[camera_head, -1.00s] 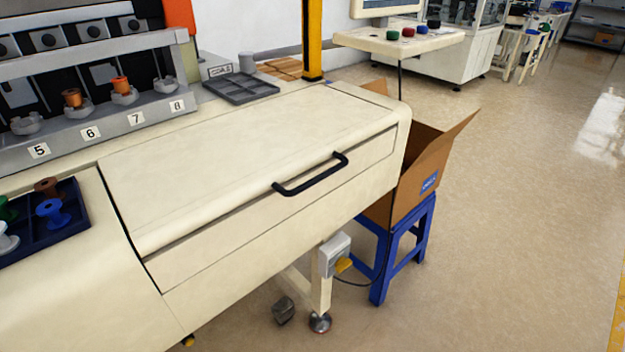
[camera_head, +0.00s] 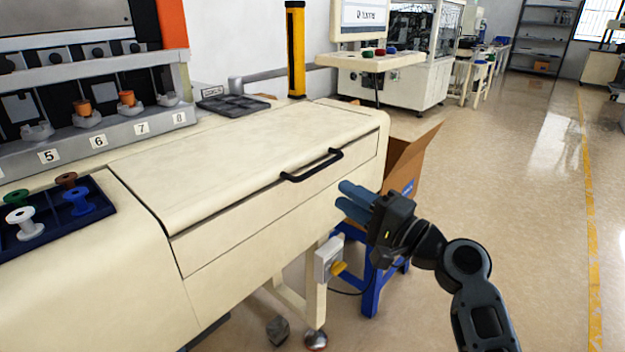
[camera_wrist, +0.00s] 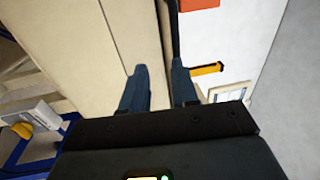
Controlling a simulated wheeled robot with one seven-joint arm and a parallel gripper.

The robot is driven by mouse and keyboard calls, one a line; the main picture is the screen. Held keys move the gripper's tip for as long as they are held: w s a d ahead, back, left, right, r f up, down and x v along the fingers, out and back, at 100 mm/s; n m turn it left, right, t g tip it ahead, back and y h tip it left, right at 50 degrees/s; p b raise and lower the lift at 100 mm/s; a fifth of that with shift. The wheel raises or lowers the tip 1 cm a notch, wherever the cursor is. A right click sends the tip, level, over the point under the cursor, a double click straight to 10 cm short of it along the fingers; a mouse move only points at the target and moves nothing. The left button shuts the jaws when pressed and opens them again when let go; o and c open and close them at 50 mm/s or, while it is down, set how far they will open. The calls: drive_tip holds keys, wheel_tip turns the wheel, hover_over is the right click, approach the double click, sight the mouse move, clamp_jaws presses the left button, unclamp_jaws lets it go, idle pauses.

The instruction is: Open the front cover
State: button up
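The front cover (camera_head: 235,165) is a cream lid with a rounded front edge on the bench, and it is closed. A black bar handle (camera_head: 312,166) is fixed along its front, near the right end. My gripper (camera_head: 350,200), with blue fingers, is in front of the bench, to the right of and below the handle in the head view. In the wrist view the two fingers (camera_wrist: 160,82) are spread with a gap between them and hold nothing. A dark bar, likely the handle (camera_wrist: 174,30), runs at the top, beyond the right finger.
A cardboard box (camera_head: 408,160) on a blue stool (camera_head: 372,290) stands just right of the bench, behind my gripper. A blue tray with spools (camera_head: 100,220) is at the left. A grey switch box (camera_head: 328,258) hangs below the bench. The floor at the right is clear.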

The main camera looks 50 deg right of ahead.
sight(321, 164)
drive_tip(key=shift+t+y, duration=0.3)
drive_tip(key=shift+y, duration=0.1)
drive_tip(key=shift+w+d+r+p, duration=0.15)
drive_tip(key=shift+w+r, duration=0.45)
drive_tip(key=shift+w, duration=0.7)
drive_tip(key=shift+w+r+p, duration=0.25)
drive_tip(key=shift+w+r, duration=0.3)
drive_tip(key=shift+w, duration=0.8)
drive_tip(key=shift+w+d+r+p, duration=0.15)
drive_tip(key=shift+w+r, duration=0.45)
drive_tip(key=shift+w, duration=0.7)
drive_tip(key=shift+c, duration=0.3)
clamp_jaws()
